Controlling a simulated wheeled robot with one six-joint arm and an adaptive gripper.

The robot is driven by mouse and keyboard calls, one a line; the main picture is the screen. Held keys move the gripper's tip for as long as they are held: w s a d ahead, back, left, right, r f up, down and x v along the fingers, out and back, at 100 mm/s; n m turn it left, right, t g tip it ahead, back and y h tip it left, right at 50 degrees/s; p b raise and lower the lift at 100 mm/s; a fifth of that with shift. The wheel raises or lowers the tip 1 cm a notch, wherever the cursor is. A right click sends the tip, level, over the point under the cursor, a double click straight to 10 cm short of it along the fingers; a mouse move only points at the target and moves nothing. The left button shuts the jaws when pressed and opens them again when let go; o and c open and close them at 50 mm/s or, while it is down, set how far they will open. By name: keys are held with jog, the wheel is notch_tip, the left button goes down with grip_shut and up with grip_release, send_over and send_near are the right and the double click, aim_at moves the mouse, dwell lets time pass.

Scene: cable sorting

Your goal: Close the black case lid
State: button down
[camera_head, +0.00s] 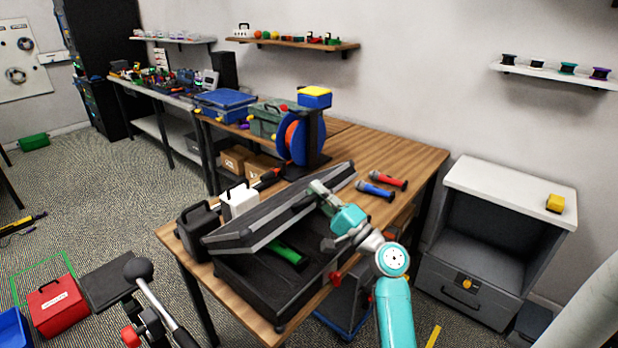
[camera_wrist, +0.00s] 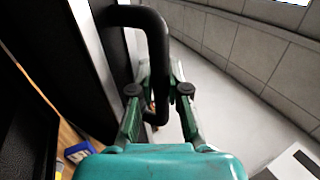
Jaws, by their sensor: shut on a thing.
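The black case (camera_head: 262,292) sits on the wooden table near its front corner. Its lid (camera_head: 270,224) is partly open, tilted above the base with a gap between them. A green-handled tool (camera_head: 287,252) shows inside the case. My gripper (camera_head: 318,190) is at the right part of the lid. In the wrist view my gripper (camera_wrist: 158,100) is shut on the black loop-shaped lid handle (camera_wrist: 156,45), with one leg of the loop between the fingers. In the head view the handle is hidden by my gripper.
A black container (camera_head: 199,229) and a white one (camera_head: 239,200) stand close behind the case's left end. A blue cable reel (camera_head: 292,140) stands farther back. Blue (camera_head: 375,191) and red (camera_head: 388,179) tools lie on clear table to the right. A white cabinet (camera_head: 500,195) stands at right.

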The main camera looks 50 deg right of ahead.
jog(key=shift+t, duration=0.8)
jog(key=s+f, duration=0.2)
jog(key=f, duration=0.3)
jog(key=s+f, duration=0.3)
jog(key=f, duration=0.3)
jog(key=s+f, duration=0.3)
jog(key=f, duration=0.3)
jog(key=shift+d, duration=0.15)
jog(key=shift+s+f, duration=0.15)
jog(key=shift+f, duration=0.6)
jog(key=shift+f, duration=0.15)
jog(key=c, duration=1.4)
grip_release()
jog(key=shift+c, duration=0.2)
jog(key=shift+o, duration=0.2)
jog(key=v, duration=0.7)
jog(key=shift+s, duration=0.2)
